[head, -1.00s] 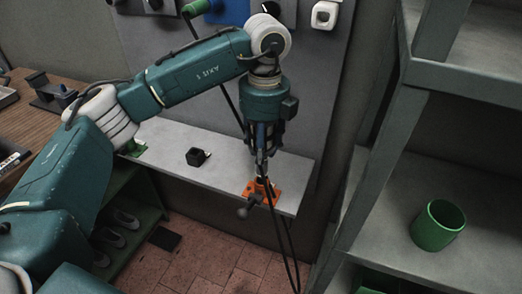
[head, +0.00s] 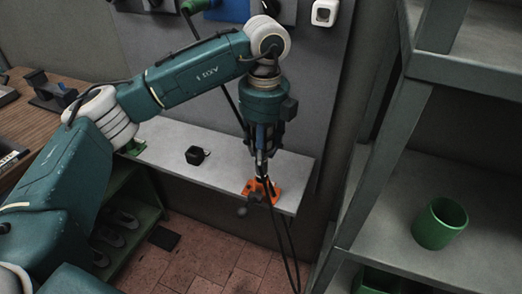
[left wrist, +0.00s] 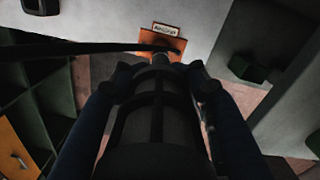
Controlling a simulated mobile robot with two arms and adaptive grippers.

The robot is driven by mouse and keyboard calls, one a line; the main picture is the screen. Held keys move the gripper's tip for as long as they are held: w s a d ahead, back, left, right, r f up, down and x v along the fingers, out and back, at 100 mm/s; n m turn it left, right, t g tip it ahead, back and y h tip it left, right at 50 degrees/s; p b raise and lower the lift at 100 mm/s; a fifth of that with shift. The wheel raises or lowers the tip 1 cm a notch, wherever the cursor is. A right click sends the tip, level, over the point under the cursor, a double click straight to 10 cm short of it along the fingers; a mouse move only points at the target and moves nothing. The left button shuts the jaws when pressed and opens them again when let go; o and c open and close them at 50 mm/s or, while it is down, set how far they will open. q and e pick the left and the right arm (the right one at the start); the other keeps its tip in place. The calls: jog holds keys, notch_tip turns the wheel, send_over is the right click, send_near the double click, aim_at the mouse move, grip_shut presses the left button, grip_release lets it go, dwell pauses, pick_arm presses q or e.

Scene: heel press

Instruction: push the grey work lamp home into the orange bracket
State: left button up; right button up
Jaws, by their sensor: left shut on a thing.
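The orange bracket (head: 275,190) is fixed at the front edge of the grey shelf board in the head view. It also shows in the left wrist view (left wrist: 171,42), with a small label plate, just beyond the fingers. My left gripper (head: 261,157) points down right above the bracket. It is shut on the grey work lamp (left wrist: 155,112), whose dark ribbed body lies between the fingers in the left wrist view. The lamp's far end meets the bracket there; how deep it sits is hidden. My right gripper is not in view.
A small black box (head: 196,155) stands on the shelf board (head: 165,140), left of the bracket. Black cables hang down past the bracket. The board between box and bracket is clear.

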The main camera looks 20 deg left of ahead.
pick_arm(q)
jog(key=shift+f, duration=0.3)
jog(key=shift+f+b, duration=0.55)
jog(key=shift+f, duration=0.1)
jog(key=o, duration=1.5)
